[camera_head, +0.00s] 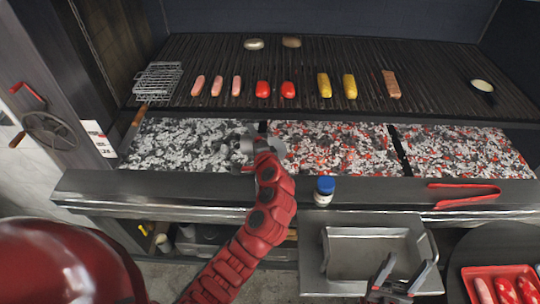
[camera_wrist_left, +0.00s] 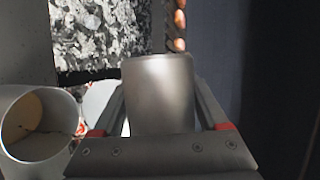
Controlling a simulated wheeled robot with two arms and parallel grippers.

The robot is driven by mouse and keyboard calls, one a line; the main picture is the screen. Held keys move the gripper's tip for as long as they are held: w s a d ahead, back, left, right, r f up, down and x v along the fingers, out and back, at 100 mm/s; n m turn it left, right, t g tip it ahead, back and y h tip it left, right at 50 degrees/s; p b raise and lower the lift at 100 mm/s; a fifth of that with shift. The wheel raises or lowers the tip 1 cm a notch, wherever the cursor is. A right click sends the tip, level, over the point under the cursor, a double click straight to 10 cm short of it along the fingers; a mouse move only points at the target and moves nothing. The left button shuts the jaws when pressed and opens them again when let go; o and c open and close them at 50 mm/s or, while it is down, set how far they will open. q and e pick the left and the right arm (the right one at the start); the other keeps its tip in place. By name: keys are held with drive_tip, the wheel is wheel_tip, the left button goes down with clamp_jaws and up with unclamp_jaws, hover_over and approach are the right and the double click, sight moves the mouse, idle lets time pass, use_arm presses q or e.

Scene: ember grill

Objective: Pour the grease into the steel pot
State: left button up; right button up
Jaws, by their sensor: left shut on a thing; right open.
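My left gripper (camera_head: 262,147) is over the charcoal, at the front edge of the grill. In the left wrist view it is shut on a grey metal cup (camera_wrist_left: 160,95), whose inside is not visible. A second round metal vessel (camera_wrist_left: 38,125) with an open mouth and a beige inside shows at the left of that view, beside the gripper. I cannot tell which vessel is the steel pot, and I cannot make out the grease for certain. My right gripper (camera_head: 397,283) is open and empty over the front right part of a rectangular steel basin (camera_head: 335,262).
Sausages, red and yellow pieces and a wire basket (camera_head: 158,80) lie on the grate (camera_head: 300,50). Red-hot coals (camera_head: 335,148) glow at middle and right. A blue-capped jar (camera_head: 324,190) and red tongs (camera_head: 465,194) are on the ledge. A red tray (camera_head: 468,275) stands lower right.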

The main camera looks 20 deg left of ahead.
use_arm(q)
drive_tip(key=shift+d+r+m+y, duration=0.15)
drive_tip(key=shift+r+m+y, duration=0.15)
drive_tip(key=shift+m, duration=0.2)
drive_tip(key=shift+d+r, duration=0.1)
idle(0.4)
drive_tip(key=shift+w+d+r+m, duration=0.1)
drive_tip(key=shift+r+m, duration=0.05)
drive_tip(key=shift+m, duration=0.35)
drive_tip(key=shift+w+d+r+m+t+y+b, duration=0.1)
drive_tip(key=shift+d+r+m+t+y+b, duration=0.35)
drive_tip(key=shift+m, duration=0.3)
drive_tip(key=shift+w+d+r+m+t+y+b, duration=0.1)
drive_tip(key=shift+d+r+m+t+y+b, duration=0.1)
drive_tip(key=shift+m+y, duration=0.45)
drive_tip(key=m, duration=0.1)
drive_tip(key=d+m+t, duration=0.1)
drive_tip(key=m, duration=0.1)
drive_tip(key=shift+w+d+r+b, duration=0.15)
drive_tip(key=shift+r+b, duration=0.2)
drive_tip(key=shift+b, duration=0.05)
drive_tip(key=m, duration=0.1)
drive_tip(key=d+m+t+b, duration=0.1)
drive_tip(key=shift+w+d+r+m+y, duration=0.1)
drive_tip(key=shift+w+r+m+y, duration=0.05)
drive_tip(key=shift+m+y, duration=0.2)
drive_tip(key=shift+r, duration=0.1)
